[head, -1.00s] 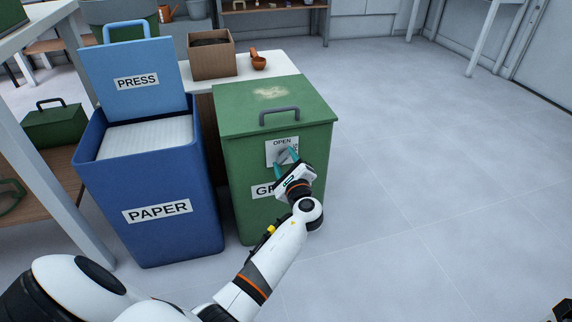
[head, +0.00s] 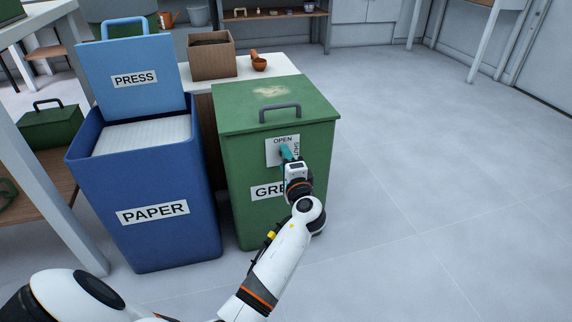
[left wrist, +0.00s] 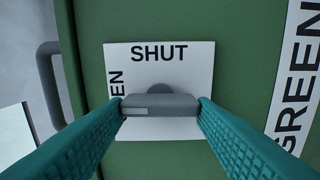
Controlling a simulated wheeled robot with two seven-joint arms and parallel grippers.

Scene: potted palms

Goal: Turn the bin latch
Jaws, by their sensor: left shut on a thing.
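The green bin (head: 237,165) stands with its lid (head: 245,112) down. A white plate (head: 272,153) on its front reads OPEN at the top and SHUT at the right side. My left gripper (head: 287,152) is at this plate and hides most of the latch. In the left wrist view the grey latch handle (left wrist: 165,104) lies between the two teal fingertips (left wrist: 161,106), one at each end; the gripper is shut on it. The handle lies level there, its marked end toward the OPEN word and SHUT above it. My right gripper is out of view.
A blue paper bin (head: 145,185) with its lid (head: 135,70) raised stands close on the left. Behind is a white-topped table (head: 284,64) with a cardboard box (head: 213,65) and an orange scoop (head: 259,63). The floor to the right is clear.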

